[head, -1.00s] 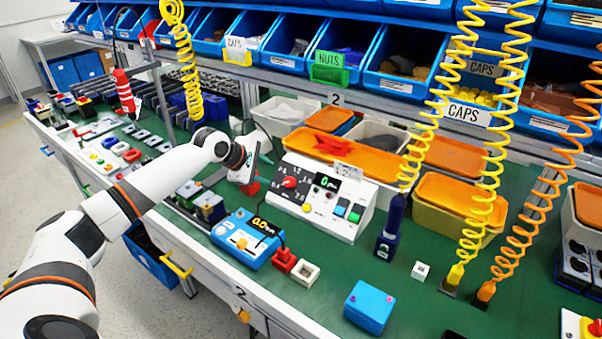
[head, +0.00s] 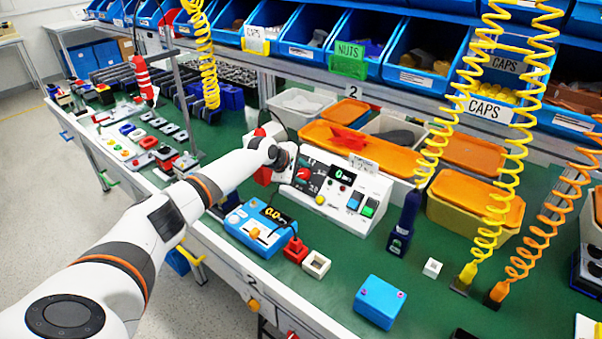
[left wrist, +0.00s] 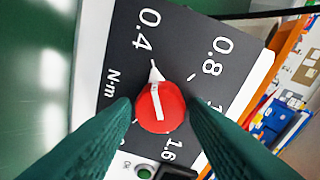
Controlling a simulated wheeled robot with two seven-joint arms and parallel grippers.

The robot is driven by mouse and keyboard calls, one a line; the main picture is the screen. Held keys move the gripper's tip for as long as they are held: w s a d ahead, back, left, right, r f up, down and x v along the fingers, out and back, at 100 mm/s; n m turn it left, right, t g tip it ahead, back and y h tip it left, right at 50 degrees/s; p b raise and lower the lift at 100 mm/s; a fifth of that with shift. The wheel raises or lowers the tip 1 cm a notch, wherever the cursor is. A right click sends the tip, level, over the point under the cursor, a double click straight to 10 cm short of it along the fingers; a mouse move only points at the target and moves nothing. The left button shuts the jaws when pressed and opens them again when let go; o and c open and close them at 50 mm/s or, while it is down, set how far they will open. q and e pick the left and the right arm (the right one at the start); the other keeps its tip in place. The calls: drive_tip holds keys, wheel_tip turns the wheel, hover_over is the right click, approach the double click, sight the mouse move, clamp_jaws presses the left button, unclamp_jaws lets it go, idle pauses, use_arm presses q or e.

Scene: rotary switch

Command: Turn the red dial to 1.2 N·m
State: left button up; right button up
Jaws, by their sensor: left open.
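The red dial (head: 303,173) sits on the black scale of a white sloped control box (head: 372,188). In the left wrist view the dial (left wrist: 160,107) carries a white line, and its white pointer (left wrist: 154,75) aims at the 0.4 tick. In the head view my left gripper (head: 290,167) partly covers the scale. The box's small display (head: 343,179) seems to read 0.
A blue meter box (head: 258,227) with an orange knob stands in front of the control box. Red and white square pieces, a blue box (head: 380,302) and a dark blue tool (head: 404,225) on a yellow coil are nearby.

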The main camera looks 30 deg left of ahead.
use_arm(q)
drive_tip(key=c, duration=0.7)
